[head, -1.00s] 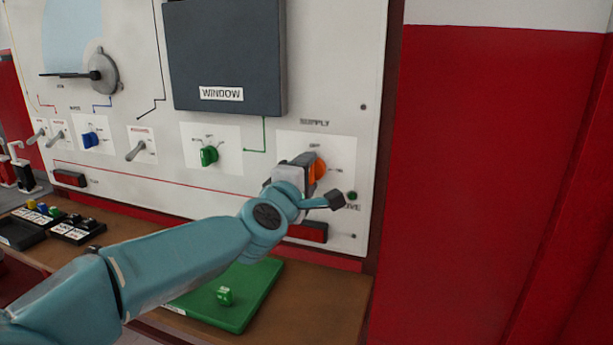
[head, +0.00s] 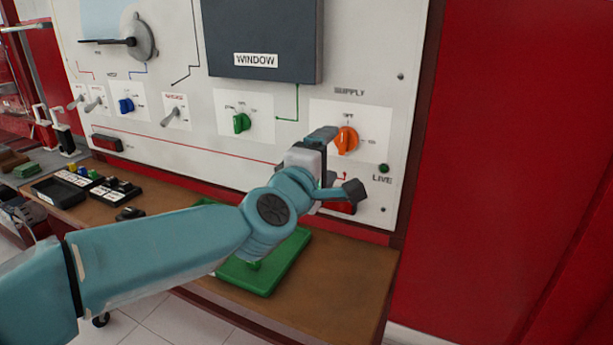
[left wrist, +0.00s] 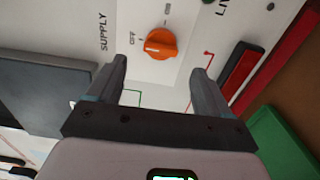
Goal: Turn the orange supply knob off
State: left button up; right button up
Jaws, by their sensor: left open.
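The orange supply knob (head: 347,141) is on the white panel at the right, under the SUPPLY label. Its grip ridge stands about upright, in line with the OFF mark above it; the ON mark is to its right. In the left wrist view the orange knob (left wrist: 160,44) shows whole, its ridge lying toward the OFF mark. My left gripper (head: 337,163) is open and empty, a little below and left of the knob in the head view. In the left wrist view its fingers (left wrist: 158,68) are apart, with the knob beyond and between them, untouched. My right gripper is not in view.
A dark green LIVE lamp (head: 384,168) sits right of the knob. A green knob (head: 241,122), a blue knob (head: 126,105) and toggle switches are further left. Below, a green tray (head: 285,262) rests on the brown bench (head: 345,285). A red wall stands right.

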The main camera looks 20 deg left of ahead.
pick_arm(q)
jog(key=s+p, duration=0.1)
jog(key=s, duration=0.8)
jog(key=shift+s+a, duration=0.2)
jog(key=shift+s, duration=0.15)
